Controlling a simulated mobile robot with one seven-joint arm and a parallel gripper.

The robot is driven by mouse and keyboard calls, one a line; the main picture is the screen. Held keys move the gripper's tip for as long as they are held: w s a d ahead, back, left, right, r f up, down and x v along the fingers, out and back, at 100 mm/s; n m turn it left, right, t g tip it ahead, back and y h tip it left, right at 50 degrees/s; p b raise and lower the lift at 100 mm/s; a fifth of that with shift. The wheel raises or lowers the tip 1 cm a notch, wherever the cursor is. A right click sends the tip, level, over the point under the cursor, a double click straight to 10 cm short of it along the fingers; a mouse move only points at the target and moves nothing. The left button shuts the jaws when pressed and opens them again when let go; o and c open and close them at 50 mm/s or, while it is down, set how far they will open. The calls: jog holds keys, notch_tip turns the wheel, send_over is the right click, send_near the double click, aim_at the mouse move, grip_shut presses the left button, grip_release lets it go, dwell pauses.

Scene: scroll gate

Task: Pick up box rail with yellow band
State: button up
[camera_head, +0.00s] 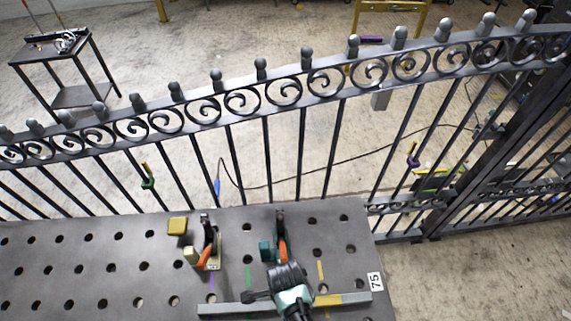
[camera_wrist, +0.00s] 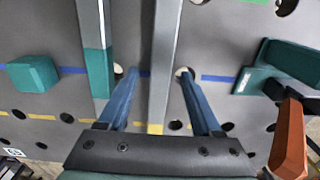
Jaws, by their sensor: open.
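The grey box rail with a yellow band (camera_head: 230,308) lies across the front of the perforated table in the head view. Its yellow band shows right of my arm. In the wrist view this rail (camera_wrist: 165,50) runs up the middle, with the yellow band close to the palm. My gripper (camera_wrist: 158,72) is open, with one blue finger on each side of the rail and gaps to both. In the head view my wrist covers the middle of the rail, and the fingertips cannot be made out there.
A second rail with a teal band (camera_wrist: 92,30) lies to the left in the wrist view, beside a teal block (camera_wrist: 33,73). An orange-handled clamp (camera_wrist: 289,138) stands to the right. Another clamp (camera_head: 208,245) and the scroll gate (camera_head: 265,130) stand beyond.

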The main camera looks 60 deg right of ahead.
grip_shut()
dwell(0.4)
jog(key=shift+w, duration=0.1)
dwell(1.0)
